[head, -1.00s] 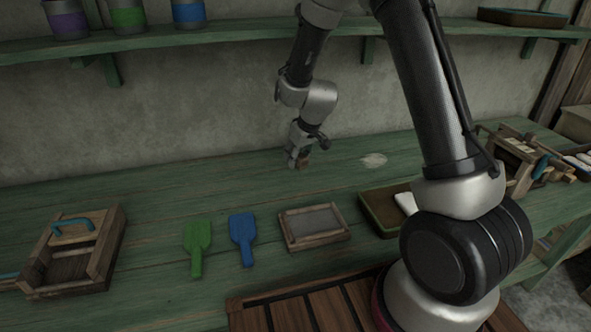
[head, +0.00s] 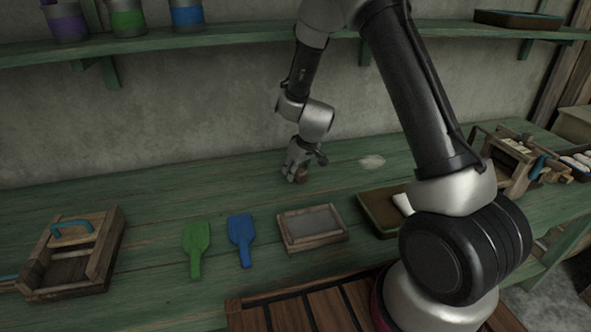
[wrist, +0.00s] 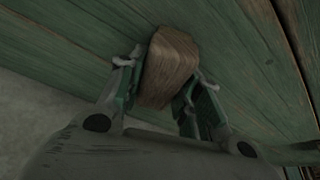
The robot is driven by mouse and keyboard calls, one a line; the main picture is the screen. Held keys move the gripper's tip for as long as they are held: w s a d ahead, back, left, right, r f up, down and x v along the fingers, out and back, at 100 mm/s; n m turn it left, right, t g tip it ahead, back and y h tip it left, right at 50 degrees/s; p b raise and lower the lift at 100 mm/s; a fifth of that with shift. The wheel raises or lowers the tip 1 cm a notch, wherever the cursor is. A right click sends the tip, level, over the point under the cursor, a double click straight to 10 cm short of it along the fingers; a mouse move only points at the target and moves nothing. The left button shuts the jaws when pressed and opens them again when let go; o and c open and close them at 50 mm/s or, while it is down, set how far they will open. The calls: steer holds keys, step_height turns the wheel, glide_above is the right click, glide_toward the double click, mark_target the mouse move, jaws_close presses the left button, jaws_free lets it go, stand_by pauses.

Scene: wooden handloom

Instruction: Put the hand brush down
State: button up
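The hand brush shows as a brown wooden block (wrist: 170,68) between the two fingers of my gripper (wrist: 168,90) in the wrist view. The fingers lie along its two sides, and it appears held. In the head view my gripper (head: 298,172) is low over the back middle of the green bench (head: 150,190), with a small brown part of the brush (head: 301,178) below it. Its bristles are hidden, and I cannot tell whether it touches the bench.
A green paddle (head: 196,246), a blue paddle (head: 241,238) and a framed screen (head: 312,227) lie in front. A tray (head: 379,212) is to the right, a pale patch (head: 372,161) behind it. A wooden box (head: 75,252) stands left. Bench left of my gripper is clear.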

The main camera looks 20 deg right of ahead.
steer(key=o, duration=0.4)
steer(key=shift+s+f, duration=0.1)
steer(key=shift+f, duration=0.45)
steer(key=shift+r, duration=0.1)
steer(key=shift+r, duration=0.25)
steer(key=v, duration=1.1)
steer(key=shift+w+r, duration=0.2)
steer(key=shift+r, duration=0.1)
steer(key=s+d+r+m, duration=0.1)
steer(key=s+d+r, duration=0.2)
steer(key=s+r, duration=0.35)
steer(key=s+d+r+m, duration=0.1)
steer(key=s+d+r, duration=0.35)
steer(key=r, duration=0.35)
steer(key=s+d+r+m, duration=0.1)
steer(key=s+d+r, duration=0.1)
steer(key=s, duration=0.4)
steer(key=s+d+r+h, duration=0.1)
steer(key=s+r, duration=0.1)
steer(key=s, duration=0.4)
steer(key=s+d+r+m, duration=0.1)
steer(key=s+d+r, duration=0.1)
steer(key=s, duration=0.5)
steer(key=shift+s+d+m+h, duration=0.15)
steer(key=shift+d+m+h, duration=0.15)
steer(key=shift+d+h, duration=0.1)
